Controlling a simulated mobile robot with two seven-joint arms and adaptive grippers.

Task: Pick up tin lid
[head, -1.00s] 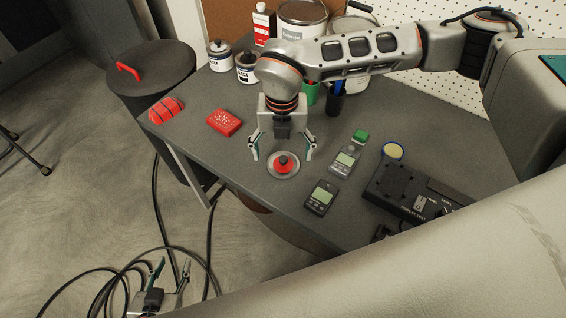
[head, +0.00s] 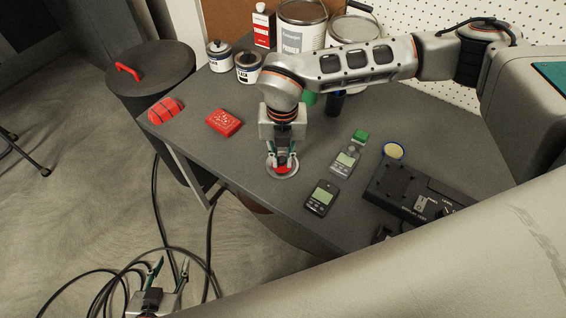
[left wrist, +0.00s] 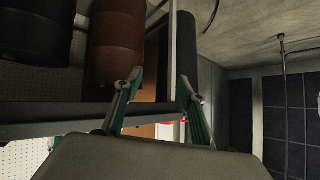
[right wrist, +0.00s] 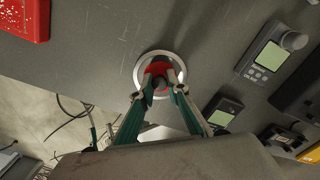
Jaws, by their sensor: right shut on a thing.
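The tin lid (head: 283,176) is a round silvery disc with a red centre, near the front edge of the dark table. My right gripper (head: 283,162) points down over it and is shut on its dark centre knob. In the right wrist view the lid's pale rim (right wrist: 139,72) shows around the red middle, with the fingertips (right wrist: 161,82) closed at the knob, which they partly hide. The lid appears flat on the table. My left gripper (head: 170,270) is open and empty, low over the floor at lower left. The left wrist view shows its fingers (left wrist: 158,90) apart.
A red box (head: 224,122) and a red rounded object (head: 165,110) lie left of the lid. Two handheld meters (head: 322,197) (head: 346,158) and a black device (head: 410,195) lie to the right. Paint cans (head: 303,25) stand behind. A lidded dark bin (head: 150,75) stands at the table's left.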

